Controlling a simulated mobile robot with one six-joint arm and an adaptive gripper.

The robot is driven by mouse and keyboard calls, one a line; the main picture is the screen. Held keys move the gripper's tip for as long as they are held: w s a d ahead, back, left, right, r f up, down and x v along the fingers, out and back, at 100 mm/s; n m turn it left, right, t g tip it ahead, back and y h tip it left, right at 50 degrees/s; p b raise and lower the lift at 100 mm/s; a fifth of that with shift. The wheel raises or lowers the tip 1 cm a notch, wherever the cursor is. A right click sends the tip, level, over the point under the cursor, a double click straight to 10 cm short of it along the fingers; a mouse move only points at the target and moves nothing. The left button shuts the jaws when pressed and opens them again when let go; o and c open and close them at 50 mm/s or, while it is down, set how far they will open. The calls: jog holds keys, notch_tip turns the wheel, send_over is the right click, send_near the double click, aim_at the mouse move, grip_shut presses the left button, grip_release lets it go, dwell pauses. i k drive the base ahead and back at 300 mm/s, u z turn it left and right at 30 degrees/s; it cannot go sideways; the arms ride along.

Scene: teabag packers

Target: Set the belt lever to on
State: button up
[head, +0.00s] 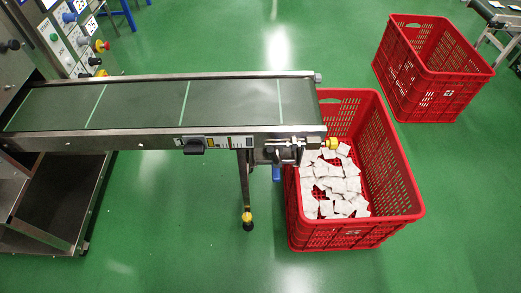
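The conveyor belt (145,105) is dark green with pale cross lines and runs from the machine at the left to the middle of the view. On its near side rail sits a black handle (194,147) beside a marked label strip (234,142). A small blue lever (276,172) hangs down below the metal fitting at the belt's right end. I cannot tell which of these is the belt lever, nor read an on or off setting. My gripper is not in view.
A red crate (408,205) holding several white teabags (330,185) stands under the belt's end. A seemingly empty red crate (480,78) stands at the upper right. A control panel with coloured buttons (70,35) is at upper left. Green floor (170,230) before the belt is clear.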

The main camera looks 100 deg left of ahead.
aim_at(277, 158)
jog(key=u, duration=0.45)
jog(key=k, duration=0.2)
jog(key=u, duration=1.85)
jog(key=k, duration=0.65)
jog(key=u, duration=0.6)
